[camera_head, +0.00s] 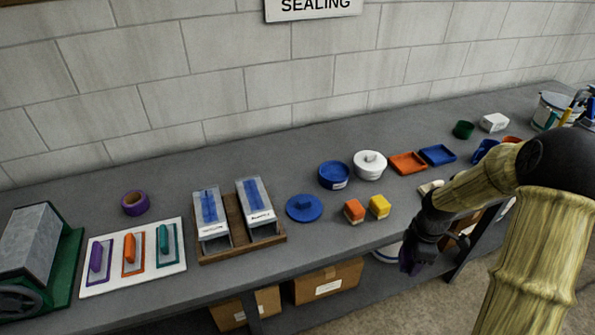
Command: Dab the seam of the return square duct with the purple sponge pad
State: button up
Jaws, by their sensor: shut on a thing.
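My gripper (412,258) hangs at the front edge of the bench, right of centre, pointing down. It is shut on a dark purple thing (406,267), which looks like the purple sponge pad, mostly hidden by the fingers and shade. Two grey square ducts stand side by side in a wooden rack (243,250), left of the gripper. The left duct (211,222) and right duct (258,205) each have a blue strip along the top and a white label at the front. I cannot read which label says return. The gripper is well apart from both ducts.
An orange block (354,211), yellow block (379,206) and blue lid (304,208) lie between rack and gripper. Behind are a blue tub (334,175) and white pot (369,166). A white board (134,258) with coloured-handled tools and purple tape (135,203) are left.

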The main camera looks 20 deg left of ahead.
jog(key=shift+s+f+m, duration=0.25)
jog(key=shift+f+m, duration=0.4)
jog(key=shift+m, duration=0.35)
notch_tip(320, 180, down, 12)
jog(key=s+m, duration=0.1)
jog(key=m, duration=1.6)
jog(key=shift+s, duration=0.15)
jog(key=shift+d+r, duration=0.1)
